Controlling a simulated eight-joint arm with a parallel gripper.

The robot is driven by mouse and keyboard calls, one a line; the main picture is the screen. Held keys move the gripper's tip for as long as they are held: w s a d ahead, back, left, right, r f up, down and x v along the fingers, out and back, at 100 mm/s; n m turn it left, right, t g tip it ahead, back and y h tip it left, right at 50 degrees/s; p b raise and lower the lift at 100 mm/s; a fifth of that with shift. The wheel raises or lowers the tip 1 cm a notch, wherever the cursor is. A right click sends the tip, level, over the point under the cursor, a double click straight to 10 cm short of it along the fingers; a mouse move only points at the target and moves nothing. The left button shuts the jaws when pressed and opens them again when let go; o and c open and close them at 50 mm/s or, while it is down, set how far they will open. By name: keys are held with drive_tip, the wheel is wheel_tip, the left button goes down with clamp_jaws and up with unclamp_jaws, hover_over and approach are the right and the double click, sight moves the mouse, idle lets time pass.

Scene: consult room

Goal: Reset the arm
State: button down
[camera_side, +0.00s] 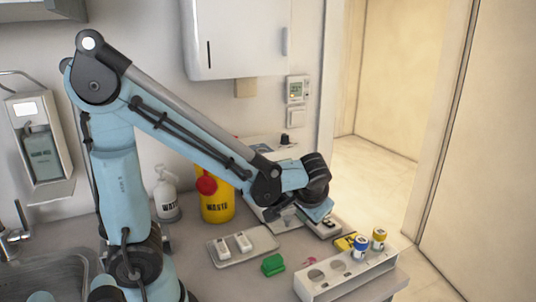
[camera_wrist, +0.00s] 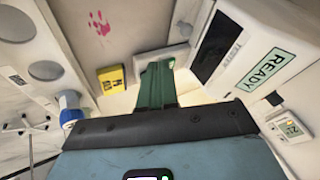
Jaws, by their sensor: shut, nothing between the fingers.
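My gripper shows in the wrist view (camera_wrist: 156,68) as dark green fingers, closed together with nothing between them. In the side view my light blue arm reaches right across the counter, and its wrist is bent down over the back right part, by a white device. The fingertips are hard to make out there. The yellow block also shows in the side view (camera_side: 345,243).
A green block (camera_side: 273,265), a tray (camera_side: 222,261) with two white items, a yellow waste container (camera_side: 216,208) and a white bottle (camera_side: 166,203) stand around. A sink (camera_side: 50,285) is at left.

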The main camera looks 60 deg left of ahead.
drive_tip(key=s+d+r+m+t+h, duration=0.2)
drive_tip(key=s+d+r+t+h, duration=0.1)
drive_tip(key=s+d+r+h, duration=0.1)
drive_tip(key=shift+s+d+m+t+h, duration=0.3)
drive_tip(key=shift+s+d+m+h, duration=0.1)
drive_tip(key=shift+s+d+h, duration=0.7)
